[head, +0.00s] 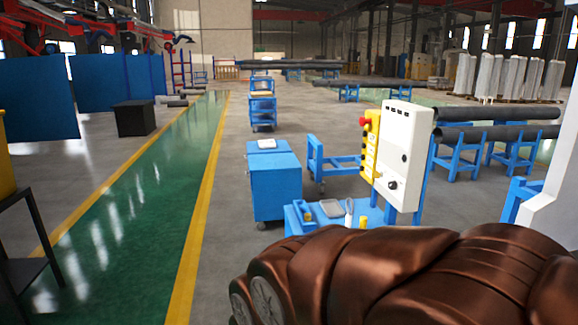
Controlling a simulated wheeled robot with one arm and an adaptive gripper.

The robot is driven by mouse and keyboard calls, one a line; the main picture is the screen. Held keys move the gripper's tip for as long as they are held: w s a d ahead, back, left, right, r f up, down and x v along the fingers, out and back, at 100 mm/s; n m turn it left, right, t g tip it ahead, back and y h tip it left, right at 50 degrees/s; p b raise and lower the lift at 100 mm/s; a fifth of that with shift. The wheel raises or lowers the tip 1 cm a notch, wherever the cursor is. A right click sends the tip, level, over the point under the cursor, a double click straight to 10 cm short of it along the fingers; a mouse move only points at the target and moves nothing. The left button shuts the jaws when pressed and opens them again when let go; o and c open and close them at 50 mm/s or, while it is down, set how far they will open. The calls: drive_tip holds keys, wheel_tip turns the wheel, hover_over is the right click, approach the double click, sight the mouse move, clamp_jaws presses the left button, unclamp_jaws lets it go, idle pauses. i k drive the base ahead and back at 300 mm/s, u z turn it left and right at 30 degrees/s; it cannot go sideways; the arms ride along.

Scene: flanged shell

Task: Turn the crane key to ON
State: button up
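A white control box (404,150) stands on a blue post right of centre. Low on its front is a small dark round switch (393,185), which may be the key switch; its position and any ON marking are too small to read. A smaller dark spot (404,158) is above it. A yellow pendant (370,148) with a red button (363,121) on top is at the box's left side. My brown arm fills the lower right, in front of the box. My gripper is not in view.
A blue cart (330,220) with small items stands below the box, partly hidden by my arm. A blue cabinet (273,187) is left of it. Pipes (500,132) lie on blue stands behind right. The green walkway (130,215) at left is clear.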

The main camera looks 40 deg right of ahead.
sight(377, 175)
drive_tip(key=z, duration=0.05)
drive_tip(key=i, duration=1.75)
drive_tip(key=z, duration=0.45)
